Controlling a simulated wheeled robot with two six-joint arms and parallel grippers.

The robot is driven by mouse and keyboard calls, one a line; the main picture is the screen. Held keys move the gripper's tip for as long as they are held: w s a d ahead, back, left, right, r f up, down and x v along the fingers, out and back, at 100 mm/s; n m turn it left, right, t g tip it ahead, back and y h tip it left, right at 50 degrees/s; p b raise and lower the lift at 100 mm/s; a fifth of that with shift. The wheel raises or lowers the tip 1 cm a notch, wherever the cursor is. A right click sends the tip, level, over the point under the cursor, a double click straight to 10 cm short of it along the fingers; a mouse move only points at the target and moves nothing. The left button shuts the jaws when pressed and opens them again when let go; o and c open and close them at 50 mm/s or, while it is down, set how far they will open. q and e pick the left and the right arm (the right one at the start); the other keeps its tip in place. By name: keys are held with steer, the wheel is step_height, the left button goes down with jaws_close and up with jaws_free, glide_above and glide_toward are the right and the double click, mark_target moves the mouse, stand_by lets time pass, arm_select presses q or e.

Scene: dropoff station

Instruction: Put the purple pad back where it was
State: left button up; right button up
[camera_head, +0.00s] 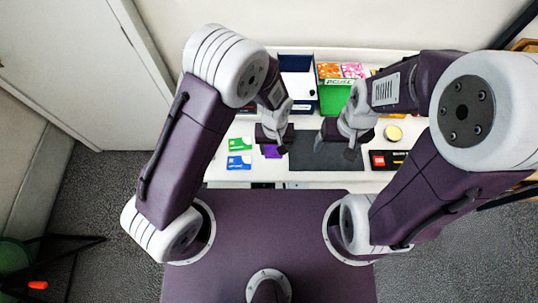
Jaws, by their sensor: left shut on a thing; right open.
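The purple pad (271,151) is a small purple patch on or just above the white table, left of the dark mat (318,158). My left gripper (275,148) is shut on the pad, and its fingers and wrist hide part of it. I cannot tell whether the pad touches the table. My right gripper (341,145) is open and empty over the dark mat's right part.
A green card (240,144) and a blue card (239,162) lie left of the pad. A blue box (297,86) and a green bin (334,98) stand behind. A yellow round thing (393,133) and a black-and-red box (378,160) are to the right.

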mark_target(270, 162)
arm_select(q)
steer(key=shift+s+a+f, duration=0.45)
steer(key=shift+a+f, duration=0.05)
step_height(270, 162, down, 4)
steer(key=shift+a+r+p, duration=0.1)
steer(key=shift+a+p, duration=0.05)
steer(key=shift+p, duration=0.3)
steer(key=shift+f, duration=0.35)
steer(key=o, duration=1.4)
steer(key=shift+r, duration=0.35)
step_height(270, 162, up, 12)
steer(key=shift+f+b, duration=0.1)
steer(key=shift+b, duration=0.55)
